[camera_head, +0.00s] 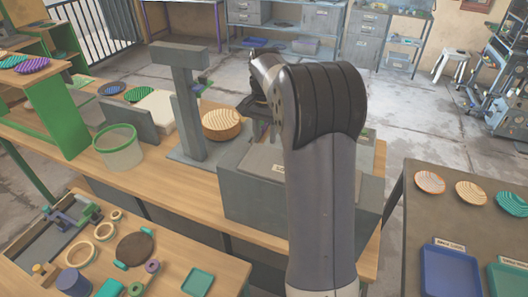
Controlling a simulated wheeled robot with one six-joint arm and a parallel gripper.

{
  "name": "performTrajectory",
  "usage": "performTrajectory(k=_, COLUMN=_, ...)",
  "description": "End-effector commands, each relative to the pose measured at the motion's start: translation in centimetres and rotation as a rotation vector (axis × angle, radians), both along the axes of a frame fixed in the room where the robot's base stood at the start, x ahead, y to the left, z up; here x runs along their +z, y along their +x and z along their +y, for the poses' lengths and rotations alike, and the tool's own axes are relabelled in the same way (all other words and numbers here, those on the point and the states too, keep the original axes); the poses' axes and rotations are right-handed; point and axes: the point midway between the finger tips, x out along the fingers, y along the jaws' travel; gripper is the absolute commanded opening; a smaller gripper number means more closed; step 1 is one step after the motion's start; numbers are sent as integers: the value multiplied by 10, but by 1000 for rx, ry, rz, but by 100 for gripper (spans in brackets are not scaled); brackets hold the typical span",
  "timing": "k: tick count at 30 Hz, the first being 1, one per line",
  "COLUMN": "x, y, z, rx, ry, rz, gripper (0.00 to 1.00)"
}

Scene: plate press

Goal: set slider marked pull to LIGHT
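No slider with a readable "pull" or "LIGHT" mark can be made out. A grey box (240,200) stands on the wooden bench, with a small label on its top plate too small to read. My arm crosses in front of the box and hides its right part. My gripper is around the dark end of my arm (257,106), behind the box; its fingers cannot be made out.
A clear green-rimmed bin (119,155) stands left on the bench. A lower table (225,270) in front holds rings and discs. A dark table (410,215) at right holds plates, a blue tray (450,272) and a green tray (510,280). Open floor lies behind the bench.

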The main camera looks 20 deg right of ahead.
Motion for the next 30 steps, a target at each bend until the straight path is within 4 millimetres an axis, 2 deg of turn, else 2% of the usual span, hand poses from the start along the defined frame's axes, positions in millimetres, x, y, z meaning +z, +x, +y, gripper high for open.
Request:
performTrajectory(k=6, x=-42, y=-1, z=0, rx=0, ry=1, rz=4, gripper=35)
performTrajectory(k=12, x=-67, y=0, z=0, rx=0, ry=0, rz=1, gripper=35)
performTrajectory(k=16, x=-74, y=0, z=0, rx=0, ry=0, rz=0, gripper=35)
performTrajectory(k=24, x=-76, y=0, z=0, rx=0, ry=0, rz=-1, gripper=35)
performTrajectory(k=30, x=-75, y=0, z=0, rx=0, ry=0, rz=-1, gripper=18)
